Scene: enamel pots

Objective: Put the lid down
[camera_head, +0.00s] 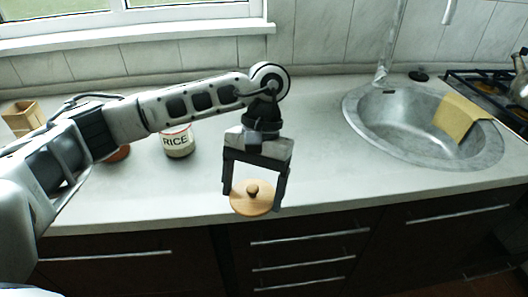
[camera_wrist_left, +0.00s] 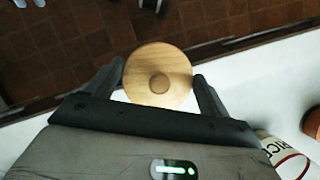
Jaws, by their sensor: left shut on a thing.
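A round wooden lid (camera_head: 240,204) with a dark-looking knob is between the fingers of my left gripper (camera_head: 254,195) at the counter's front edge. My left gripper is shut on the lid, its fingers on opposite sides of the rim. In the left wrist view the lid (camera_wrist_left: 158,78) shows from above, level between the two fingertips (camera_wrist_left: 160,80). I cannot tell whether the lid touches the counter. A white pot marked RICE (camera_head: 178,141) stands on the counter behind my left arm; its top is partly hidden by the arm. My right gripper is not in view.
The white counter (camera_head: 320,165) is clear between the lid and the round metal sink (camera_head: 395,130), which has a yellow cloth (camera_head: 460,118) over its rim. A gas hob (camera_head: 490,88) is far right. A wooden box (camera_head: 22,115) stands far left. Dark drawers are below the front edge.

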